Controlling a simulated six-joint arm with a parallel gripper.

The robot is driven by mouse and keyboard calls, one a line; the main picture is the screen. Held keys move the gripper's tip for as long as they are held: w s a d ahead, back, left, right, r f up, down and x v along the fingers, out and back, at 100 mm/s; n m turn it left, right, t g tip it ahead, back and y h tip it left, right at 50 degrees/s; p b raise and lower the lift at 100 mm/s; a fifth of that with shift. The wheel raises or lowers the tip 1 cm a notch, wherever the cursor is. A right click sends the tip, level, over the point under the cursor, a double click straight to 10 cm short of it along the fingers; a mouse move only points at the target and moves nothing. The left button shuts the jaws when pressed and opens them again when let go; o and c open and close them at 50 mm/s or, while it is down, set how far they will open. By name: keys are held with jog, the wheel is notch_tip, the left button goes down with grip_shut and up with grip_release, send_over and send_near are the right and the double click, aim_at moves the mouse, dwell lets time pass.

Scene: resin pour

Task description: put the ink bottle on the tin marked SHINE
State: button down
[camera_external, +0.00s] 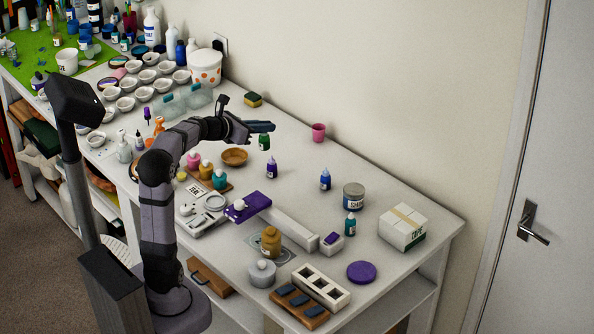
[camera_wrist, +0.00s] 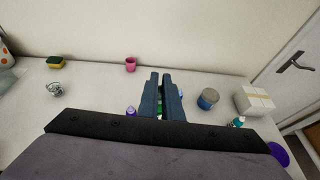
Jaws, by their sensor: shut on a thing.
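The tin marked SHINE (camera_external: 353,196) stands upright on the right part of the table, its lid bare. It also shows in the wrist view (camera_wrist: 208,99), right of my fingers. My gripper (camera_external: 264,128) is over the back middle of the table, left of the tin. It is shut on a small green ink bottle (camera_external: 264,143), which hangs under the fingers. In the wrist view only a sliver of green (camera_wrist: 159,104) shows between the fingers (camera_wrist: 161,82). I cannot tell how high the bottle is above the table.
A blue bottle (camera_external: 325,181) stands left of the tin, a teal bottle (camera_external: 350,226) in front of it, and a white box (camera_external: 403,228) to its right. A purple bottle (camera_external: 272,168) stands near my gripper. A pink cup (camera_external: 319,132) is at the back; the table around it is clear.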

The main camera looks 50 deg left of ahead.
notch_tip(320, 180, up, 3)
jog(key=shift+r, duration=0.15)
jog(key=w+p, duration=0.1)
jog(key=w, duration=0.1)
jog(key=n+y+p, duration=0.5)
jog(key=y+p, duration=0.1)
jog(key=p, duration=0.5)
send_over(354, 190)
notch_tip(354, 190, down, 4)
jog(key=shift+g, duration=0.4)
jog(key=shift+w+f+p, duration=0.1)
jog(key=shift+f+p, duration=1.1)
jog(key=shift+f, duration=4.35)
jog(key=shift+f+b, duration=0.2)
jog(key=shift+b, duration=0.1)
jog(key=c, duration=1.9)
grip_release()
jog(key=shift+c, duration=0.2)
